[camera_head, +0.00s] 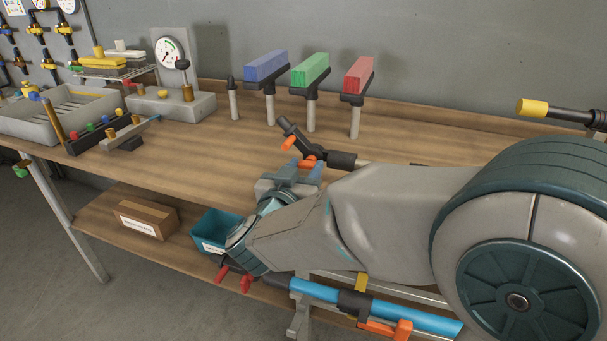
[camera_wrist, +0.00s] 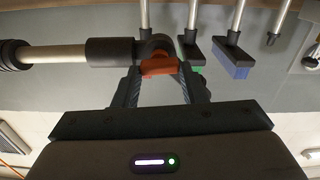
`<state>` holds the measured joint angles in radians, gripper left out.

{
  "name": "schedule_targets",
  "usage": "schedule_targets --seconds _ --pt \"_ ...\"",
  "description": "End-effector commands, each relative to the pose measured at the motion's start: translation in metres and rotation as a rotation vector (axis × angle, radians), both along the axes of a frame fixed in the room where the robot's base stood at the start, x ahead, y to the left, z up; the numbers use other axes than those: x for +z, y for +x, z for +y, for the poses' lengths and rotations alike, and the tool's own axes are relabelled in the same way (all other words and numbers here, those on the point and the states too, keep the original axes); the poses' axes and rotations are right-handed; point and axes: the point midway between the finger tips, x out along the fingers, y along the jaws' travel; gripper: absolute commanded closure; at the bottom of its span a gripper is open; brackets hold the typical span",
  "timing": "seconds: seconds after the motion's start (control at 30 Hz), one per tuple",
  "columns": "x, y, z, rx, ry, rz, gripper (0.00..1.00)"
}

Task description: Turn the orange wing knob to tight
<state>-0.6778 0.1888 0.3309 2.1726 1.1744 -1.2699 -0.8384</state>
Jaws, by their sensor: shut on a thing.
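The orange wing knob (camera_head: 308,162) sits on a black clamp joint (camera_head: 340,160) at the end of a metal pole above the bench. In the wrist view the orange knob (camera_wrist: 159,66) lies across the black joint, with a thick black collar (camera_wrist: 110,51) to its left. My gripper (camera_head: 305,170) reaches the knob from below in the head view. In the wrist view my gripper (camera_wrist: 160,77) has one finger on each side of the knob and is shut on it.
A gauge stand (camera_head: 170,53) and grey tray (camera_head: 55,115) are at left.

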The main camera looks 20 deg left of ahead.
Motion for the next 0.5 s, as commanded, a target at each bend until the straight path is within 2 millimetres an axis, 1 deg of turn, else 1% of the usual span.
schedule_targets --seconds 0.03,0.5 --pt "-0.0035 -0.0003 -0.0003 0.000 0.043 -0.005 0.85" --pt "-0.0046 -0.0005 -0.0030 0.000 0.487 -0.041 0.85"
